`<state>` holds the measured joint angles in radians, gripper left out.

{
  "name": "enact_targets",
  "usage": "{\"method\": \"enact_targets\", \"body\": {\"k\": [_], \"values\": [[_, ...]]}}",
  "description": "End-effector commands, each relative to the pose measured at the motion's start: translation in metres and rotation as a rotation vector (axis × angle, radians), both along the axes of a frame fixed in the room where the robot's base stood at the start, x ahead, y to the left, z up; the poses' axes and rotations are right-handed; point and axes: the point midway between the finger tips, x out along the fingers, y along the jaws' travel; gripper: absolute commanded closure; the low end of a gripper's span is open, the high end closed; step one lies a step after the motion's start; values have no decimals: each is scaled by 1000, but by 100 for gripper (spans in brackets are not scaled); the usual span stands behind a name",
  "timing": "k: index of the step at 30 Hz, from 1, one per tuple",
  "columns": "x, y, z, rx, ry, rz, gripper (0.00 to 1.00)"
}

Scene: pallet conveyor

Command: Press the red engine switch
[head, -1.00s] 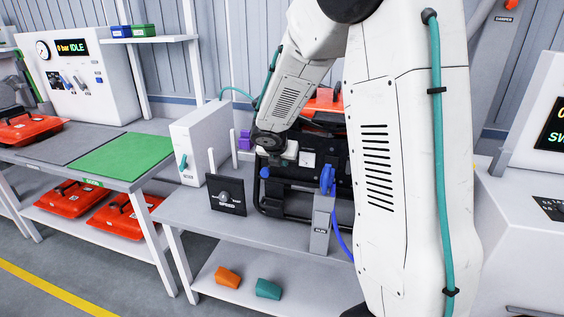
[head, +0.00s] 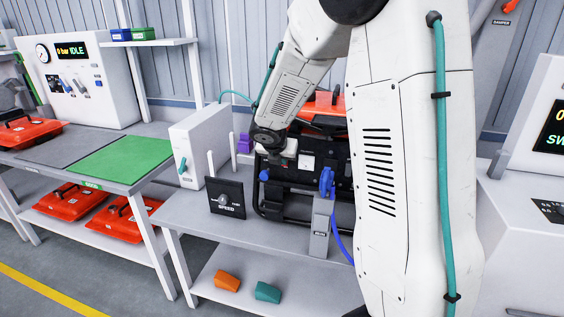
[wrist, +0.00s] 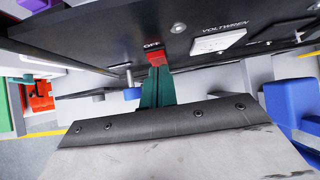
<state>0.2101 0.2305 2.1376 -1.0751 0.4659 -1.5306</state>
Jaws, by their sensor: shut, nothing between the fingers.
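The red engine switch (wrist: 157,55) is a small red rocker on the generator's black panel (wrist: 110,38), under the label OFF, in the wrist view. My gripper (wrist: 158,76) has teal fingers, shut and empty. Its tips are right in front of the switch and overlap its lower part in the picture. I cannot tell whether they touch it. In the head view the generator (head: 285,195), with a black frame and an orange top, stands on the grey bench behind my arm. The switch and my fingers are hard to make out there.
A white voltmeter plate (wrist: 218,40) is near the switch. A blue part (wrist: 290,100) stands at the right of the wrist view. In the head view, a black SPEED dial plate (head: 226,197) and a grey post with a blue connector (head: 321,225) stand at the bench front.

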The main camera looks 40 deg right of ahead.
Motion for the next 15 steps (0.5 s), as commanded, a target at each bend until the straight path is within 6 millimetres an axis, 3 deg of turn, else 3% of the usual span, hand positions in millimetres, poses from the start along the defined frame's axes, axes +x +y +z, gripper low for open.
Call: {"method": "enact_targets", "body": {"k": [8, 14, 15], "values": [[-1, 3, 3, -3, -5, 0, 100], [-17, 29, 7, -2, -2, 1, 100], [-20, 34, 14, -2, -7, -2, 100]]}}
